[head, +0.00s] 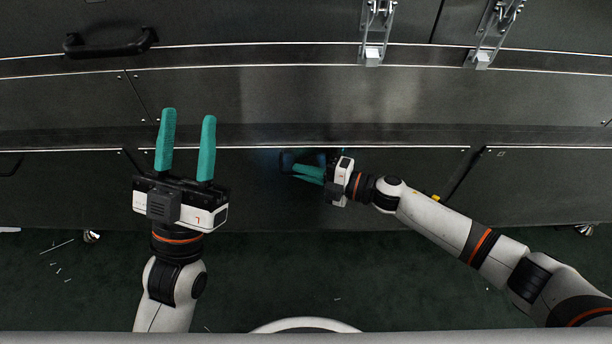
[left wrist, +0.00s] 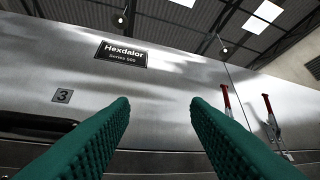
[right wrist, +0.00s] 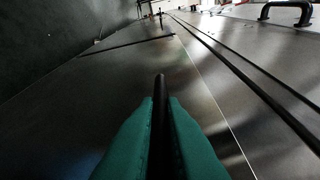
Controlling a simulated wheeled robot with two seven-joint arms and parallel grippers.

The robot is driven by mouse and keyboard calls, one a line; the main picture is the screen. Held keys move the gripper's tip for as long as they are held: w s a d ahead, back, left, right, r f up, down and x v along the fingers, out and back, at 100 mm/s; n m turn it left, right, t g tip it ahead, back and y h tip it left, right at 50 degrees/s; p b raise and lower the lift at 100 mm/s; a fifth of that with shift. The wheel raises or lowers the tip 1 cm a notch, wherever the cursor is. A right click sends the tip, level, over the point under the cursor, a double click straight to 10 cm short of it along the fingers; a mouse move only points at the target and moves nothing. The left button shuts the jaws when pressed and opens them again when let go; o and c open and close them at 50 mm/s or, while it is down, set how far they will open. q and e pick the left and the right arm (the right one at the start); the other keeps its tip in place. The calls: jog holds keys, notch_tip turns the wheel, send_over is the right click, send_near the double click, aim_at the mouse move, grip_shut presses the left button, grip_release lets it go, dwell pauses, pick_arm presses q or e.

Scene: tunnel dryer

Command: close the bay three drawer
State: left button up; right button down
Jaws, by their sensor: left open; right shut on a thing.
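The bay three drawer appears to be the wide dark lower front panel (head: 250,195) in the middle of the head view. Its top edge looks about in line with the neighbouring panels; I cannot tell any small gap. My right gripper (head: 297,174) is at this panel, shut on its black bar handle (right wrist: 160,92), which stands between the teal fingers in the right wrist view. The handle is mostly hidden by the gripper in the head view. My left gripper (head: 188,128) is open and empty, left of the right one, apart from the panels.
A number 3 label (left wrist: 62,96) and a Hexdalor plate (left wrist: 121,54) are on the upper metal wall. Red-handled latches (left wrist: 227,101) stand to their right. A black handle (head: 110,43) is at upper left. Dark green floor (head: 300,270) is clear apart from small scraps.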

jog(key=c, duration=1.5)
grip_release()
jog(key=shift+w, duration=0.3)
jog(key=shift+c, duration=0.2)
pick_arm(q)
jog(key=shift+w, duration=0.1)
pick_arm(e)
jog(key=shift+s, duration=0.1)
jog(key=shift+d, duration=0.2)
pick_arm(q)
jog(key=w+f+g+y+p, duration=0.2)
jog(key=w+f+g, duration=0.2)
jog(key=f+g, duration=0.1)
jog(key=shift+f+g, duration=0.4)
jog(key=shift+f, duration=0.45)
pick_arm(e)
jog(key=v, duration=1.1)
jog(key=shift+d, duration=0.25)
pick_arm(q)
jog(key=shift+w, duration=0.1)
pick_arm(e)
jog(key=shift+s+a+r, duration=0.1)
jog(key=shift+s, duration=0.1)
